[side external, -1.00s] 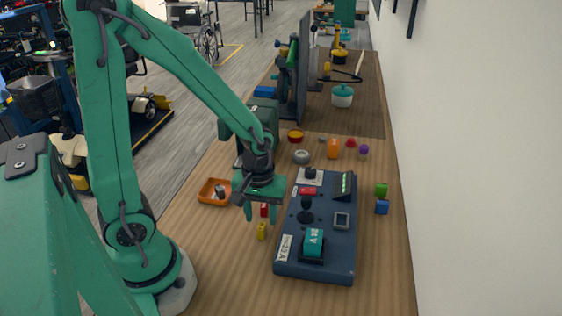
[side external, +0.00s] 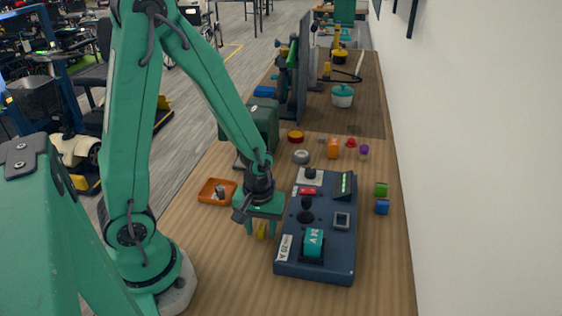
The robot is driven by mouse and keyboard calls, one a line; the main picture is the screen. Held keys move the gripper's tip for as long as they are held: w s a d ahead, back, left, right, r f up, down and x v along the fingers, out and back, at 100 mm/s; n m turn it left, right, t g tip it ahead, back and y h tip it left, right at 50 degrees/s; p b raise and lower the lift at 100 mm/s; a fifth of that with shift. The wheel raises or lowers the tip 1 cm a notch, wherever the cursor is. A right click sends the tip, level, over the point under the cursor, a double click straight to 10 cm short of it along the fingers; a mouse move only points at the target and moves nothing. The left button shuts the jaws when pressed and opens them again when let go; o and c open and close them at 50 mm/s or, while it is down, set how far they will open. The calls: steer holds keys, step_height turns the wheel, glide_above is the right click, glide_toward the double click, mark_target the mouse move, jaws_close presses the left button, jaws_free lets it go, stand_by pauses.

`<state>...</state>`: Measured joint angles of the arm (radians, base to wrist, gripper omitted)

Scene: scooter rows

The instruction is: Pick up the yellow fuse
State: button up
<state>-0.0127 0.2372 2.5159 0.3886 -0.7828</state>
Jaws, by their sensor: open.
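The yellow fuse (side external: 262,231) stands on the wooden bench, left of the dark blue control panel (side external: 345,259). My gripper (side external: 260,230) is open and low over the bench, pointing down. In this view one finger shows to the left of the yellow fuse and one to its right. I cannot tell whether either finger touches it. The top of the fuse is partly hidden by the gripper body. The red fuse behind it is hidden by my gripper.
An orange tray (side external: 206,196) holding a small part sits to the left. Green (side external: 381,189) and blue (side external: 382,207) blocks lie right of the panel. A grey ring (side external: 301,157) and an orange piece (side external: 333,148) lie behind. The bench front is clear.

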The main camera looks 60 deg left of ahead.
steer(key=shift+f, duration=0.25)
steer(key=shift+c, duration=0.2)
jaws_close()
